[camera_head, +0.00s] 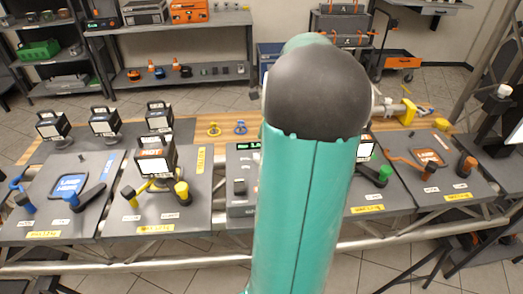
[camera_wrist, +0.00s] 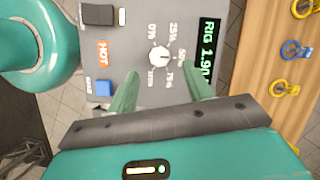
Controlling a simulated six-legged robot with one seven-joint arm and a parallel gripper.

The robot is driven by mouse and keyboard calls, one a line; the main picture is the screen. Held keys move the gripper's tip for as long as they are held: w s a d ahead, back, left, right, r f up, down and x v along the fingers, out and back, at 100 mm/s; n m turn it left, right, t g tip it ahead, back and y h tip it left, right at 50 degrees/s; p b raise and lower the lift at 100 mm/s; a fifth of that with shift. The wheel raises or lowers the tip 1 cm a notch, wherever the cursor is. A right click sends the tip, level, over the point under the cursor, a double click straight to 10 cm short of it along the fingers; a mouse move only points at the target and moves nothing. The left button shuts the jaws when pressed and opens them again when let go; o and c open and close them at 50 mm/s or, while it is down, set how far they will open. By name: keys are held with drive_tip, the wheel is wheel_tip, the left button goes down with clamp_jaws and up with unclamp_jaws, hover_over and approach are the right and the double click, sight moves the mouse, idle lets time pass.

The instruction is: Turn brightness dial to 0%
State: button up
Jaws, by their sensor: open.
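The brightness dial (camera_wrist: 160,56) is a small round white knob on a grey control panel (camera_wrist: 196,14) in the wrist view. Percent labels from 0% to 100% ring it, with 0% at its upper left. Which label it points to is too small to tell. My gripper (camera_wrist: 160,68) is open, its two green fingers on either side of and below the dial in the picture. Contact cannot be told. In the head view, my arm covers most of the panel (camera_head: 240,204) and hides the dial.

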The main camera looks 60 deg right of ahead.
drive_tip(key=x, duration=0.5)
drive_tip(key=c, duration=1)
drive_tip(key=shift+o, duration=0.2)
